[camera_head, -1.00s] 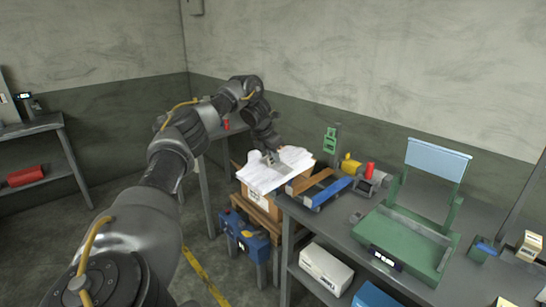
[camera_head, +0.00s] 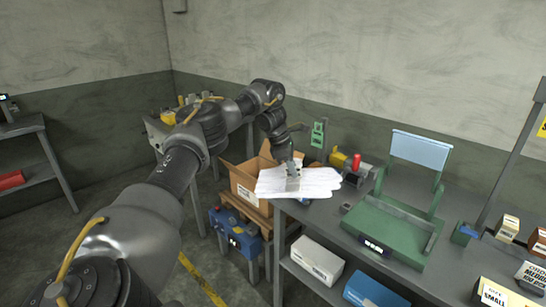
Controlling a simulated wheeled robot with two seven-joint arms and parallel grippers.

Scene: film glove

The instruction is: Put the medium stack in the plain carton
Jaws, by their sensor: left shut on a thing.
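A flat stack of white gloves (camera_head: 320,183) is held by my left gripper (camera_head: 293,179), which is shut on it from above. The stack hangs over the near left corner of the workbench, beside the carton and overlapping its right side in the picture. I cannot tell whether the stack touches anything below. An open brown carton (camera_head: 244,187) with a small pale mark on its front stands to the left, its flaps up. The gloves and my arm hide part of it, and its inside is mostly hidden. My right gripper is not in view.
The carton stands on a wooden stand (camera_head: 246,211) left of the workbench (camera_head: 333,221). A green fixture with a pale blue panel (camera_head: 421,150) stands on the bench. A blue case (camera_head: 235,236) sits low.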

